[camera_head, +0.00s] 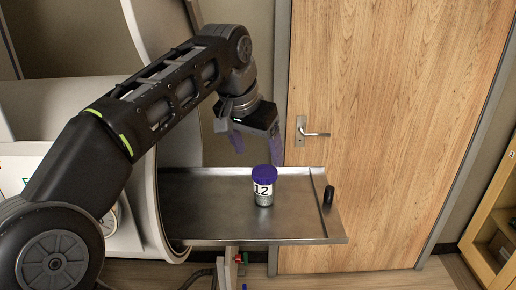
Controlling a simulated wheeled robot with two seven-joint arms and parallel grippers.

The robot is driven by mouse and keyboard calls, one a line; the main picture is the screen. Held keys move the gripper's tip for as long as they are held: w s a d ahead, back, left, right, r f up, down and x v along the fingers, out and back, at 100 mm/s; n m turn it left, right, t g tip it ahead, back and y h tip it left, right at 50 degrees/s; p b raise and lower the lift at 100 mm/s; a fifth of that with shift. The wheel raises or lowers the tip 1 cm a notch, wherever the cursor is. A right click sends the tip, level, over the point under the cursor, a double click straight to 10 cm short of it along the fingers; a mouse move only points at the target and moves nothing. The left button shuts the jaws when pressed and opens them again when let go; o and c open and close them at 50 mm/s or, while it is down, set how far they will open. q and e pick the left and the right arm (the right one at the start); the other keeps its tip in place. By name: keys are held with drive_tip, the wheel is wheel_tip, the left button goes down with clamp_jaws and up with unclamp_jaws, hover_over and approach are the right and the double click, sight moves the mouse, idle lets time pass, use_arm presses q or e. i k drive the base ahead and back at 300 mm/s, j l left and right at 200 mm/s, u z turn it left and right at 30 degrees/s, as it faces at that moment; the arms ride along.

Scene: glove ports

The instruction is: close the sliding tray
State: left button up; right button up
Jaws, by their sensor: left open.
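The sliding tray (215,213) is a flat grey metal tray that sticks out to the right from the round port of a white cylindrical chamber (62,105). A small black upright handle (328,195) stands at its right end. My arm hides part of the chamber and the port. My right gripper is not in view.
A wooden door (385,120) with a metal lever handle (312,131) stands behind the tray. A wooden cabinet (490,225) is at the far right. The floor (400,280) right of the tray looks clear. A stand with a red part (239,258) is below the tray.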

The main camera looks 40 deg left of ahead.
sight(199, 206)
drive_tip(key=k+l, duration=0.8)
drive_tip(key=l, duration=0.15)
